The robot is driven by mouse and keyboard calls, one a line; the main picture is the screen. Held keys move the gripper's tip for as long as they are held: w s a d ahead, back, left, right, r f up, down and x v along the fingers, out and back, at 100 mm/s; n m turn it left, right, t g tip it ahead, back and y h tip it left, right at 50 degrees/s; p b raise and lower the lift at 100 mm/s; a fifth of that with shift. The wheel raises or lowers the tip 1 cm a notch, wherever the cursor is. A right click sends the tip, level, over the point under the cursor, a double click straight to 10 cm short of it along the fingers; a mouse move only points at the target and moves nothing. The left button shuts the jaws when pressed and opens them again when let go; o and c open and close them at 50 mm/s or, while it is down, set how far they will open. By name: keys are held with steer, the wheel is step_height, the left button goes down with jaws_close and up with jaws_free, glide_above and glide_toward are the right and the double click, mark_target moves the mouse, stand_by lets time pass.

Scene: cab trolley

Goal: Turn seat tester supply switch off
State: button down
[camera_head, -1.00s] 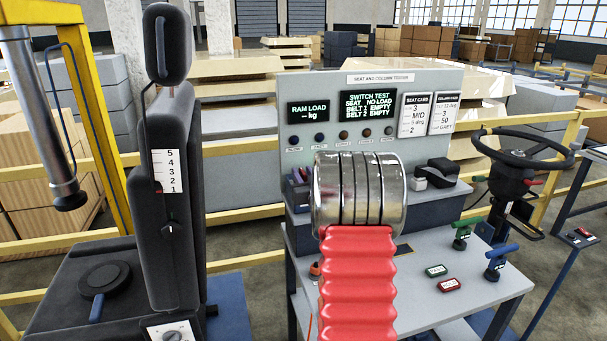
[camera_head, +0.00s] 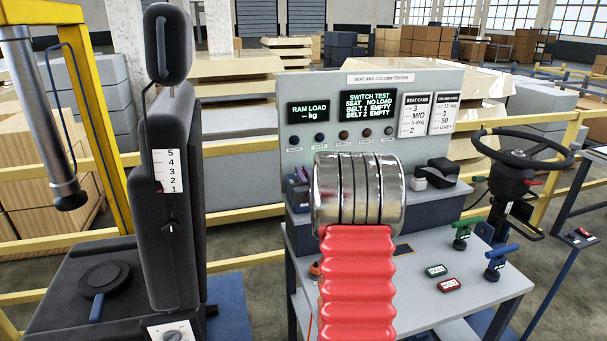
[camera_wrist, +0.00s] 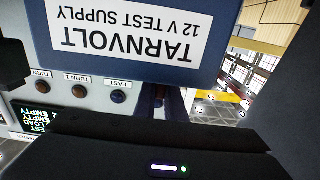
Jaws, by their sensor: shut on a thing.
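The seat tester's supply is a blue box labelled TARNVOLT 12 V TEST SUPPLY (camera_wrist: 125,35), upside down and very close in the wrist view. My gripper (camera_wrist: 155,148) shows as a dark body below it. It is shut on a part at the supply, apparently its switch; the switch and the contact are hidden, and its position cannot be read. In the head view my arm's red sleeve and metal cylinder hide the gripper and much of the supply. The tester panel (camera_head: 420,83) has lit displays reading RAM LOAD (camera_head: 309,111) and SWITCH TEST (camera_head: 367,116).
A black seat (camera_head: 172,200) and a ram (camera_head: 45,120) stand to the left. The grey bench (camera_head: 480,290) carries green and blue handled parts. A steering wheel (camera_head: 527,148) stands at right. Yellow rails (camera_head: 245,262) run behind.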

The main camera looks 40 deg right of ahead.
mark_target(303, 171)
steer(key=shift+s+d+n+t+y, duration=0.15)
steer(key=shift+n+t+y, duration=0.35)
steer(key=shift+y, duration=0.5)
steer(key=shift+f+n+t+y, duration=0.1)
steer(key=shift+n+t+y, duration=0.2)
steer(key=shift+n+y, duration=1.05)
steer(key=shift+n+t+y, duration=0.3)
steer(key=shift+n+y, duration=0.55)
steer(key=shift+y, duration=1)
steer(key=shift+n+g+y, duration=0.4)
steer(key=shift+n+y, duration=0.85)
steer(key=shift+y, duration=0.7)
steer(key=shift+n+g+y, duration=0.4)
steer(key=shift+n+y, duration=0.85)
steer(key=shift+y, duration=0.7)
steer(key=shift+n+g+y, duration=0.6)
steer(key=shift+n+y, duration=0.2)
steer(key=shift+y, duration=0.3)
steer(key=c, duration=1.8)
jaws_free()
steer(key=shift+r, duration=0.2)
step_height(303, 171, up, 10)
steer(key=shift+f, duration=0.15)
